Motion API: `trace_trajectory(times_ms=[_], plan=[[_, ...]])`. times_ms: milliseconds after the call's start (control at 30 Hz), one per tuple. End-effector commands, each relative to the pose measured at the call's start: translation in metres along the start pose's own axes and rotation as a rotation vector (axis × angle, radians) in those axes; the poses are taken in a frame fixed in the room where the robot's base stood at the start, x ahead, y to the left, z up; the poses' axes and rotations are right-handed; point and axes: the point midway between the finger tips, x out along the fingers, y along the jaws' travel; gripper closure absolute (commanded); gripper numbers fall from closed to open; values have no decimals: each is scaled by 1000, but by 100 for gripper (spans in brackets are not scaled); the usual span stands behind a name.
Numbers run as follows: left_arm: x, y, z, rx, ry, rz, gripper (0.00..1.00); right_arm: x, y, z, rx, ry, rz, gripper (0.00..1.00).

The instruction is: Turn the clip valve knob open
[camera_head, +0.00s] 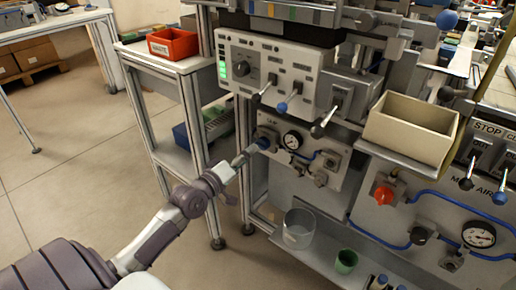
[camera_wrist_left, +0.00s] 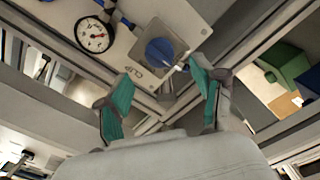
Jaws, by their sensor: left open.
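The clip valve knob (camera_wrist_left: 159,51) is a round blue knob on a grey panel, beside the label "CLIP" in the left wrist view. In the head view the knob (camera_head: 263,143) is at the left of the small valve panel, partly hidden by my gripper. My left gripper (camera_head: 243,157) reaches the panel from the left. In the left wrist view its teal-padded fingers (camera_wrist_left: 162,82) are spread apart with nothing between them. The knob lies just beyond the fingertips, and I see no clear contact. My right gripper is not in view.
A pressure gauge (camera_head: 292,140) with blue tubing is right of the knob. Levers (camera_head: 287,101) stick out above it. A red bin (camera_head: 172,43) is on the cart at left.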

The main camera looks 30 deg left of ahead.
Motion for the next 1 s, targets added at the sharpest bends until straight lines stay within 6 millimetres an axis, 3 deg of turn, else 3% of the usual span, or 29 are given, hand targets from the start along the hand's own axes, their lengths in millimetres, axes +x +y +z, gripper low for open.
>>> trace_trajectory(times_ms=[100,300,700,1000], plan=[[25,0,0,0,3,2,32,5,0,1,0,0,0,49],[49,-1,1,1,0,0,32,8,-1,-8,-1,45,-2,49],[57,0,0,1,0,-1,32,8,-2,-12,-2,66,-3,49],[56,0,0,2,0,-1,80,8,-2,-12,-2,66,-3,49]])
